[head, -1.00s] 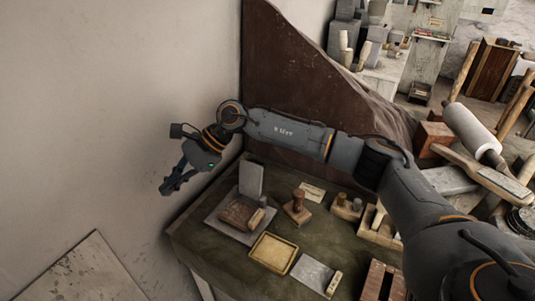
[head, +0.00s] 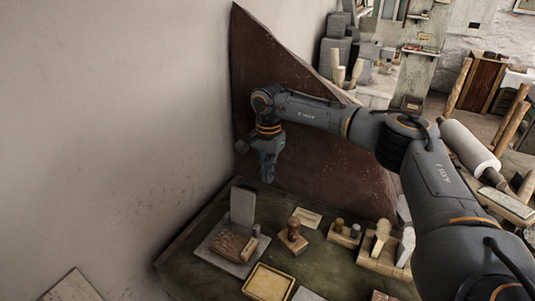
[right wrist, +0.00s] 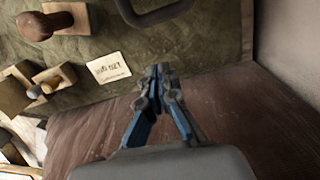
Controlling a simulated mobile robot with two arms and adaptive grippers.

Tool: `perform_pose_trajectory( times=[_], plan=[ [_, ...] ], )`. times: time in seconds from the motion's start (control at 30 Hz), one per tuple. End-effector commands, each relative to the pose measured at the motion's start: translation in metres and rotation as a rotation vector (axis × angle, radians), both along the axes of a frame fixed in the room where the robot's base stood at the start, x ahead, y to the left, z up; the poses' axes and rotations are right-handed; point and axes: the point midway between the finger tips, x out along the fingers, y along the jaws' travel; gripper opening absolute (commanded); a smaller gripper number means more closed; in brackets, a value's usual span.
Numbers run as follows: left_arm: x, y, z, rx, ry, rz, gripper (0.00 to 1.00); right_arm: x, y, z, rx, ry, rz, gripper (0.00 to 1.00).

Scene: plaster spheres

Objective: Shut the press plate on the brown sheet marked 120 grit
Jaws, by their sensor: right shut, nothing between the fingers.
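The press stands at the left of the green table in the head view: a flat grey base (head: 206,250) with an upright grey plate (head: 243,206) at its back. The plate stands open. A brown piece (head: 231,244) lies on the base; no mark on it is readable. My left gripper is out of view.
A wooden stamp (head: 293,236) stands right of the press. A yellow-rimmed tray (head: 269,283) lies in front. A wooden holder (head: 345,233) with pegs is further right. A large brown slab (head: 320,165) rises behind the table, and a wall (head: 120,130) closes the left.

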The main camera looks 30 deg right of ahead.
Motion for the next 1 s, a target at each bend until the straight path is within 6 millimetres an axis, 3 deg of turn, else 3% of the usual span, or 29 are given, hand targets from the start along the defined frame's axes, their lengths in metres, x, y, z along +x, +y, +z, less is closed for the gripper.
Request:
perform_pose_trajectory(
  times=[0.07,0.3,1.0],
  plan=[
    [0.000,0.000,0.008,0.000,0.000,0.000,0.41,-0.001,0.001,-0.014,-0.001,0.003,0.001,0.00],
    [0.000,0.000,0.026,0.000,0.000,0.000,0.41,-0.015,0.028,0.001,0.001,-0.002,0.002,0.00],
    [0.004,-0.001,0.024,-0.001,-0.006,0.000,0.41,-0.012,0.035,0.002,-0.025,-0.019,0.002,0.00]
  ],
)
